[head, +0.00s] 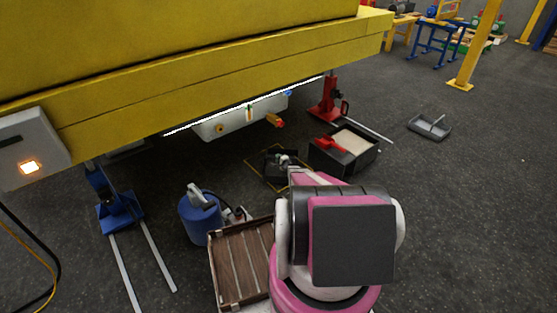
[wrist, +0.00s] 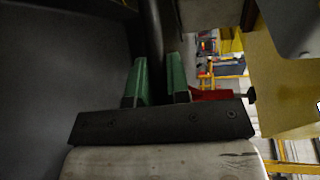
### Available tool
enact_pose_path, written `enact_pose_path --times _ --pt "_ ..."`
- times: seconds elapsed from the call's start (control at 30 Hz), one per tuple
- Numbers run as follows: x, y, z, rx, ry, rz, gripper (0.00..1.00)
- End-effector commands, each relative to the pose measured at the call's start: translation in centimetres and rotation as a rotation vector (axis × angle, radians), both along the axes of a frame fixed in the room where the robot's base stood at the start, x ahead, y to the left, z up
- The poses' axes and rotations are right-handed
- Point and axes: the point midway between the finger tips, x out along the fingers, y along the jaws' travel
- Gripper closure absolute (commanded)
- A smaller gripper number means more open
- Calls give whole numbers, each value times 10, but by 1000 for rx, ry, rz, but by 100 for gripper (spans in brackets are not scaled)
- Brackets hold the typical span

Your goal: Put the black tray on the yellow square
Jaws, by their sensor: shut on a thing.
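The black tray (head: 274,169) is under the yellow beam, over or on the yellow square (head: 251,164), a thin outline on the dark floor. Parts of the outline show around the tray; I cannot tell whether the tray rests on the floor or is just above it. My gripper (head: 284,160) is at the tray, its fingers small and partly hidden by my arm. In the wrist view my gripper (wrist: 160,85) has green fingers shut on the tray's dark round handle (wrist: 153,35). The tray's dark wall (wrist: 60,70) fills the left side there.
A black box (head: 345,155) with pale contents and a red item stands just right of the tray. A red jack (head: 327,105), a blue canister (head: 199,218) and a wooden crate (head: 238,265) are nearby. The yellow beam (head: 200,85) hangs overhead. A grey tray (head: 430,127) lies at right on open floor.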

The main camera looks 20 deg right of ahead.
Motion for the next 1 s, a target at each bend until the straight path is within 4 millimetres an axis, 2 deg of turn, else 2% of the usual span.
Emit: enact_pose_path --times 0.03,0.1,0.4,0.57,0.77,1.0 --pt "0 0 -1 2 1 -1 80" --pt "0 0 0 2 1 -1 58" --pt "-1 0 0 1 1 -1 58" --pt "-8 -1 1 1 1 -1 58" --pt "-33 -5 6 1 2 -2 58" --pt "-79 -14 15 0 1 -2 58"
